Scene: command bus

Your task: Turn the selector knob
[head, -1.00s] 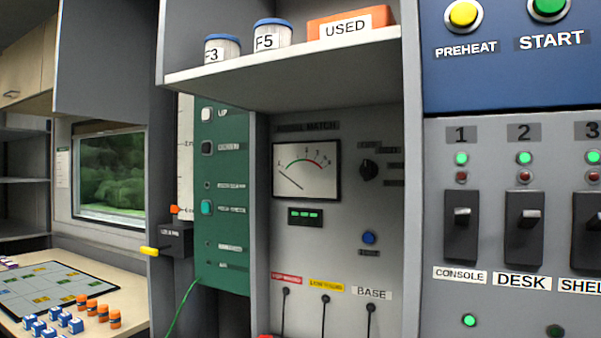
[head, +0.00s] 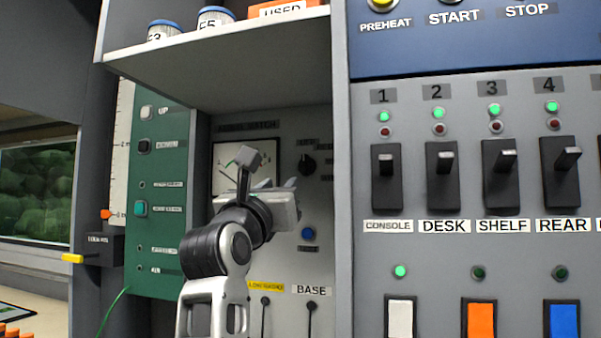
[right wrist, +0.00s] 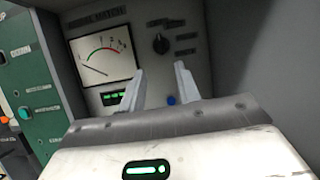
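The selector knob is a small round black knob (head: 306,164) on the grey panel, right of a needle meter (head: 235,168). The right wrist view shows the knob (right wrist: 160,44) beyond and between my fingers, with nothing touching it. My right gripper (head: 285,184) is in front of the panel in the head view, below and left of the knob, hiding part of the meter. In the right wrist view its two pale fingers (right wrist: 158,80) are apart and empty. My left gripper is not in view.
A shelf (head: 225,55) with labelled jars overhangs the recess. A blue button (head: 308,233) sits below the knob. A grey wall with black switches (head: 386,175) stands to the right. A green panel (head: 160,200) is on the left.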

